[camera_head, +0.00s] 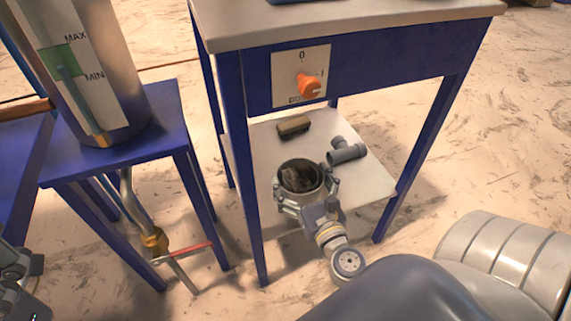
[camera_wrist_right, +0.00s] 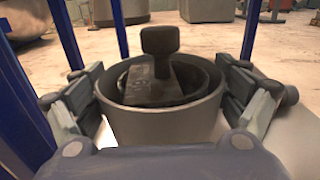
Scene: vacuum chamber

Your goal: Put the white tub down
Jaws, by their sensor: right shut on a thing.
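The white tub (camera_head: 301,192) looks light grey and round, with an open top, in the head view. It also shows in the wrist view (camera_wrist_right: 165,124), upright, with a dark block-like thing (camera_wrist_right: 158,75) inside. My right gripper (camera_head: 306,190) is shut on the tub, one finger on each side. The tub is over the front part of the white lower shelf (camera_head: 262,150) of the blue table. I cannot tell whether its base touches the shelf. Part of my left gripper (camera_head: 15,272) shows at the lower left edge; its fingertips are unclear.
A brush (camera_head: 294,126) and a grey pipe fitting (camera_head: 347,151) lie on the shelf behind the tub. Blue table legs (camera_head: 241,150) stand close by. An orange knob (camera_head: 308,85) is on the table's front. A blue stand (camera_head: 165,150) with a metal cylinder is at left.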

